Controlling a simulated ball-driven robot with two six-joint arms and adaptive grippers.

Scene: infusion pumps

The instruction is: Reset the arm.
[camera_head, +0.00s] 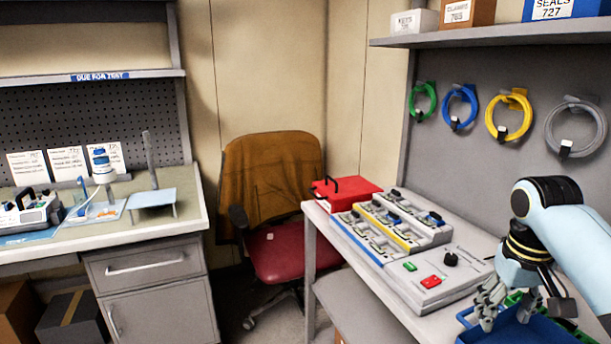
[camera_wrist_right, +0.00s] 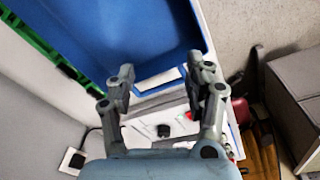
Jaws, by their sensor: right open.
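My right arm comes in from the right in the head view. Its gripper (camera_head: 507,312) hangs over the blue tray (camera_head: 479,333) at the front of the right-hand table, fingers pointing down. In the right wrist view the gripper (camera_wrist_right: 158,92) is open, with nothing between its fingers. The blue tray (camera_wrist_right: 110,32) fills the top of that view and looks empty where it shows. My left gripper is in neither view.
A grey control box (camera_head: 443,277) with green and red buttons stands left of the tray, before a rack of modules (camera_head: 393,228). A red case (camera_head: 345,191) sits behind. Coloured tubing coils (camera_head: 509,114) hang on the back panel. A chair (camera_head: 279,256) stands between the benches.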

